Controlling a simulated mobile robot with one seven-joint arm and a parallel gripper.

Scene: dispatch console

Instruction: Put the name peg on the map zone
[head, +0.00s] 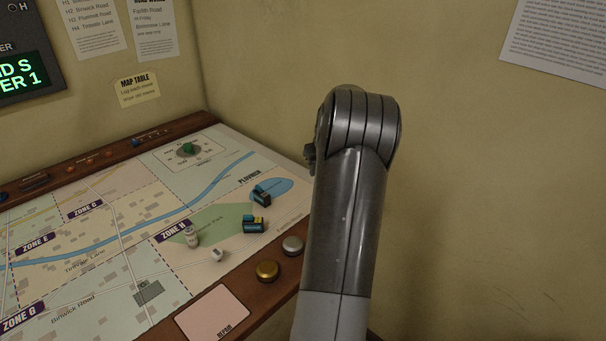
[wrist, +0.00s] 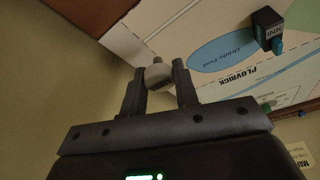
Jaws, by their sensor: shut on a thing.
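My gripper (wrist: 154,78) is shut on a pale grey, rounded peg (wrist: 158,71) with a small knob on top and a darker band near the fingers. Any name on it is too small to read. The wrist view shows it near the map's edge; I cannot tell its height. In the head view my arm hides the gripper and peg. The map table (head: 70,252) carries purple labels: Zone E (head: 35,244), Zone G (head: 85,208), Zone H (head: 173,230) and another Zone G (head: 22,318) at front left. Which zone is meant is not shown.
Two dark teal blocks (head: 261,196) (head: 253,226), a pale figure (head: 191,237) and a small white piece (head: 216,255) stand around the green park area. A green knob (head: 188,149) is at the back. Gold (head: 267,270) and silver (head: 293,245) buttons sit on the wooden rim.

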